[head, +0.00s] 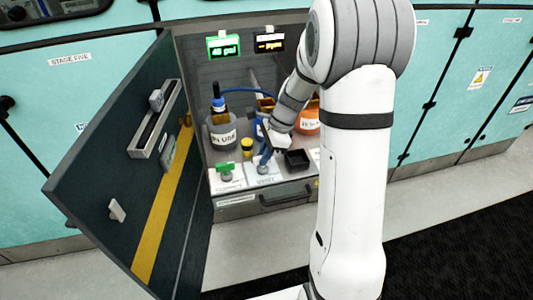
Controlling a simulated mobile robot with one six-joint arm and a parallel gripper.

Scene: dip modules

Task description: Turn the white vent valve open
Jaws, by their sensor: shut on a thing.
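I cannot make out the white vent valve in the head view; my arm covers part of the cabinet. My gripper (267,141) is low inside the open cabinet, above the front of its floor. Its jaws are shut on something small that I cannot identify. A blue handle-like part (264,157) shows just below the fingertips, above a white label plate (266,173). I cannot tell whether the jaws touch this blue part. A green valve handle (226,171) stands to the left on its own white plate.
Lit displays (223,46) hang at the back.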

